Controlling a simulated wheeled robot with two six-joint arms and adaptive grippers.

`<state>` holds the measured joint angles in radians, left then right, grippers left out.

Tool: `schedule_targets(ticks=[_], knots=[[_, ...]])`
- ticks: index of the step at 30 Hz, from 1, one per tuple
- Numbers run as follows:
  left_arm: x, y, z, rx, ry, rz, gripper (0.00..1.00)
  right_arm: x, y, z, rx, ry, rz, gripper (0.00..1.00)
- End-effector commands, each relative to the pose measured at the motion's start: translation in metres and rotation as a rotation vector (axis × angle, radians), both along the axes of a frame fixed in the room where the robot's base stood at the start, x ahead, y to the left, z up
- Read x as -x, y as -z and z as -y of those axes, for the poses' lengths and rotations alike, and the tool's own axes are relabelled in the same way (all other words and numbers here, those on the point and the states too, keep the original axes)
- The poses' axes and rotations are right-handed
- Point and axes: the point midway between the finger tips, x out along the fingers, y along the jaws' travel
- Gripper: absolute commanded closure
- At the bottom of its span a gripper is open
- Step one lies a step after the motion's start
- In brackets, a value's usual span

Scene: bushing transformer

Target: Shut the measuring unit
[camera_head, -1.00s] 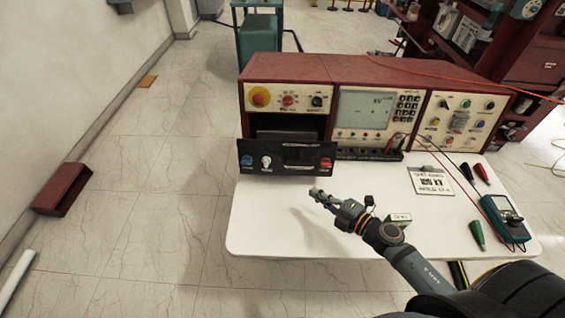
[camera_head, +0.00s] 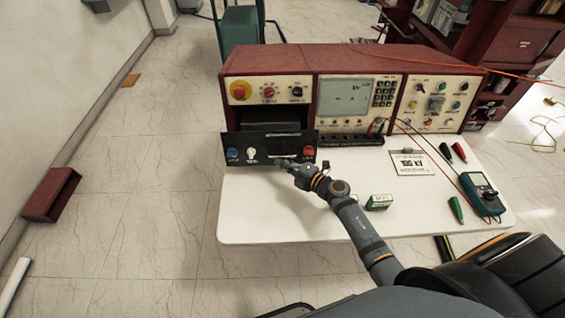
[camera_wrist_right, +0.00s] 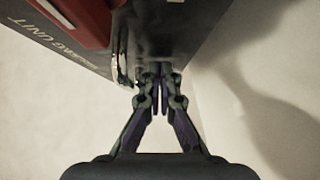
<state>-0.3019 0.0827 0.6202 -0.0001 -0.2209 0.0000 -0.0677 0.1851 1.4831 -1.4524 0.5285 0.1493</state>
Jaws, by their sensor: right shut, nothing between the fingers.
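The measuring unit (camera_head: 272,148) is a black-fronted drawer at the lower left of the red console. It stands pulled out, with a dark gap behind its front panel. The panel has blue, white and red knobs. My right gripper (camera_head: 284,163) is shut and empty at the panel's lower middle edge. In the right wrist view, the closed fingertips (camera_wrist_right: 160,74) are against or very close to the dark panel (camera_wrist_right: 85,48); I cannot tell if they touch. My left gripper is not in view.
The console (camera_head: 340,60) stands on a white table (camera_head: 260,220). The table's front left area is clear.

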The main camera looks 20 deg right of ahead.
Motion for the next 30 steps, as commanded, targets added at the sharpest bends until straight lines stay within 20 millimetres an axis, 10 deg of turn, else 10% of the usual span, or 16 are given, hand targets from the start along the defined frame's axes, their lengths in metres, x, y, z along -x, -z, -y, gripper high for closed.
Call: schedule_targets(ticks=[14,30], knots=[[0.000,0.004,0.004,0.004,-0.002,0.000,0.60,-0.007,0.002,0.002,0.000,0.000,0.002,1.00],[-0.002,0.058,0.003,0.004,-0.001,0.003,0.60,-0.100,0.032,0.029,0.000,0.001,0.002,1.00]])
